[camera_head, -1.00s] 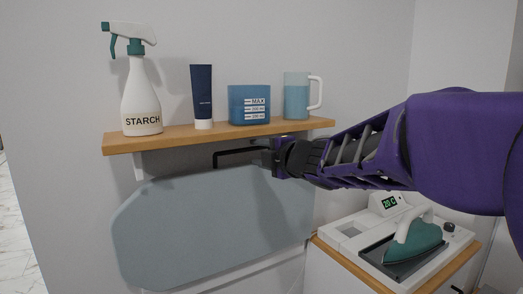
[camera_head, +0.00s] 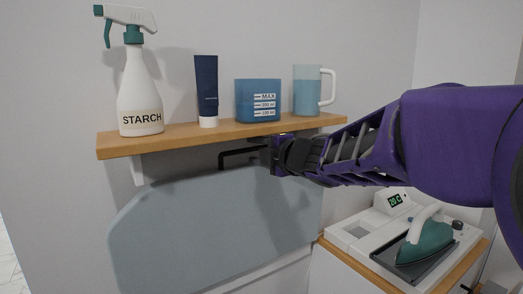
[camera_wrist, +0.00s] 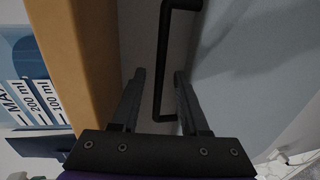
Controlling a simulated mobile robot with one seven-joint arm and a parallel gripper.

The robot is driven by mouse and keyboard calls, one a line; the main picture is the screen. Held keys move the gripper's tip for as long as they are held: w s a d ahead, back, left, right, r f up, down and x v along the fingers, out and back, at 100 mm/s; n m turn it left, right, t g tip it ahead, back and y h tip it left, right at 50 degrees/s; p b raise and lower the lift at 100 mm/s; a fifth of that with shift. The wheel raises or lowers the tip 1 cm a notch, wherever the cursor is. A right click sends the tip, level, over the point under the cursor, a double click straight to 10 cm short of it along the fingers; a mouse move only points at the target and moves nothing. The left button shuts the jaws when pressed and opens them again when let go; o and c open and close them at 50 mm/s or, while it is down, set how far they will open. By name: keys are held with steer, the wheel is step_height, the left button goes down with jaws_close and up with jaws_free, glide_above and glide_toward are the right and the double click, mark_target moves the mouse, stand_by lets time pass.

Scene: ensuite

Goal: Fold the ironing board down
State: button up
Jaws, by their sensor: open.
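The grey-blue ironing board (camera_head: 205,230) stands upright against the wall below the shelf. A black bar handle (camera_head: 224,157) shows at its top edge, just under the shelf. My gripper (camera_head: 268,155) is at the right end of this handle in the head view. In the wrist view, my gripper (camera_wrist: 158,95) is open, with the handle (camera_wrist: 162,60) running between its two fingers and apart from both. The board (camera_wrist: 250,70) fills the right side of the wrist view. My gripper hides the handle's right end in the head view.
A wooden shelf (camera_head: 185,137) just above my gripper holds a starch spray bottle (camera_head: 140,95), a dark blue tube (camera_head: 207,90), a blue measuring box (camera_head: 258,100) and a jug (camera_head: 307,92). A teal iron (camera_head: 425,243) rests on its station at lower right.

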jaws_close()
stand_by(0.3)
stand_by(1.2)
